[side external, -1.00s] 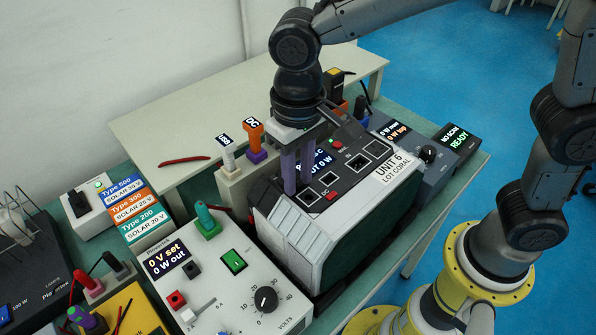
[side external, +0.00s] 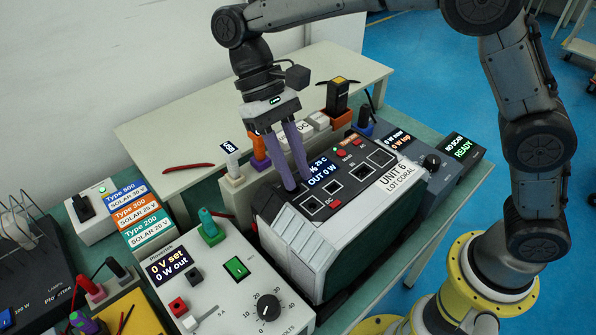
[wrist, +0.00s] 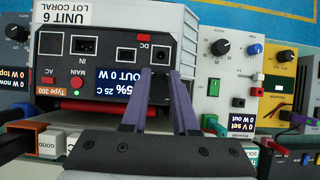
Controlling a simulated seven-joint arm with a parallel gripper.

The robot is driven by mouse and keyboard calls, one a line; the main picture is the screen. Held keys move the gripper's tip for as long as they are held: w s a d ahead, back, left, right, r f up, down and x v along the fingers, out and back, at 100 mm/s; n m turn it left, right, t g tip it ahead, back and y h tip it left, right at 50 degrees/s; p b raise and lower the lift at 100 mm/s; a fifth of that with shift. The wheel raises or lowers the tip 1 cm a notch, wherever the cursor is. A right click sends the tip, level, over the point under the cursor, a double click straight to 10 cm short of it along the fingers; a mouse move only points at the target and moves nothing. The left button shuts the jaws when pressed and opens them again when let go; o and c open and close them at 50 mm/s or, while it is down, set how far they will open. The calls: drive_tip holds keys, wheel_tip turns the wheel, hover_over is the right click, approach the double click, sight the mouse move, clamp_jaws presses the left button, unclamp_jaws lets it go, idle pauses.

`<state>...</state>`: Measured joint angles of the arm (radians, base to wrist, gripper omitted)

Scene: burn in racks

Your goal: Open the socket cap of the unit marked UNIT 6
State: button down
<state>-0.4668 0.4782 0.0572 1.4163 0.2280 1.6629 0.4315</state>
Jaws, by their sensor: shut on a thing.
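The unit marked UNIT 6 (side external: 393,172) is a grey and white box with a black top panel, a display and a row of square sockets. It also shows in the wrist view (wrist: 65,18). My gripper (side external: 297,186) leans over the panel, its purple fingers reaching down beside the sockets near the red DC label. In the wrist view my gripper (wrist: 160,74) has its tips at the edge of the end DC socket (wrist: 160,54), where a dark round opening shows. The fingers are shut on its socket cap, which the tips mostly hide.
A white supply with a dial (side external: 266,306) stands in front of the unit. A holder (side external: 236,182) with coloured plugs stands behind it. A grey box with a knob (side external: 430,162) is to the right. The pale shelf (side external: 190,130) behind has clear room.

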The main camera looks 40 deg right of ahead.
drive_tip(key=shift+w+r+g, duration=0.1)
drive_tip(key=shift+w+g, duration=0.65)
drive_tip(key=shift+g, duration=0.65)
drive_tip(key=c, duration=0.8)
unclamp_jaws()
drive_tip(key=shift+o, duration=0.5)
drive_tip(key=shift+r, duration=0.1)
